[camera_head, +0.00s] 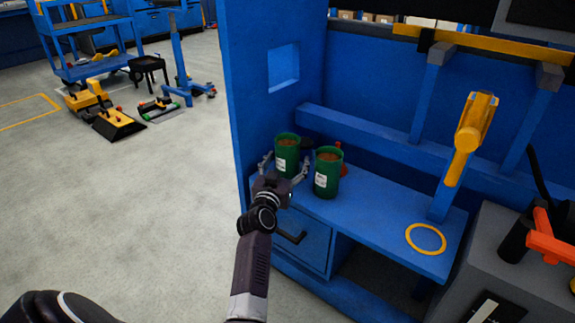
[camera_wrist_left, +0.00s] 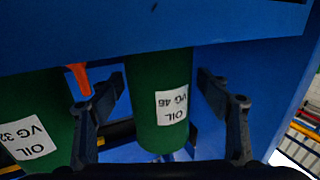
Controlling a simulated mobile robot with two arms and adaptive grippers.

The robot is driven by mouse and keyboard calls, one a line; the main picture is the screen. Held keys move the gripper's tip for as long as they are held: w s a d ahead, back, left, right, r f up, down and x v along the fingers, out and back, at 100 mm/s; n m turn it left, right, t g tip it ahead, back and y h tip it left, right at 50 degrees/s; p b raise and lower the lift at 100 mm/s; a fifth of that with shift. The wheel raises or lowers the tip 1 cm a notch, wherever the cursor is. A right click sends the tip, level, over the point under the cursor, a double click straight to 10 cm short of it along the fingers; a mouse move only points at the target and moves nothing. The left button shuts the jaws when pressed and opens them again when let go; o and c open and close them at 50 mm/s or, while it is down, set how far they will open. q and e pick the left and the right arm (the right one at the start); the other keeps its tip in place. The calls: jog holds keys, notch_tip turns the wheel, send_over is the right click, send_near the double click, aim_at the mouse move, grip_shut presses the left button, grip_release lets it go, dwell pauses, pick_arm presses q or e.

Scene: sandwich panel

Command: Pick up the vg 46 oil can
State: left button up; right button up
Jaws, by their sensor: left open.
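The VG 46 oil can (camera_head: 287,150) is a green can with a white label and a brownish top. It stands upright on the blue bench shelf, the left of two cans. My left gripper (camera_head: 286,168) is open, with one finger on each side of this can. In the left wrist view, which is upside down, the VG 46 can (camera_wrist_left: 160,95) is between the two spread fingers (camera_wrist_left: 165,105). Gaps show on both sides of it. My right gripper is not in view.
A similar green can marked VG 32 (camera_wrist_left: 30,125) stands close beside, to the right in the head view (camera_head: 327,178). A blue side wall (camera_head: 262,110) rises at the left. A yellow ring (camera_head: 426,239) lies on the shelf (camera_head: 375,215); a yellow tool (camera_head: 470,135) stands behind it.

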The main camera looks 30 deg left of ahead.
pick_arm(q)
jog(key=c, duration=1.7)
jog(key=shift+o, duration=0.2)
jog(key=shift+r, duration=0.15)
jog(key=shift+r, duration=0.1)
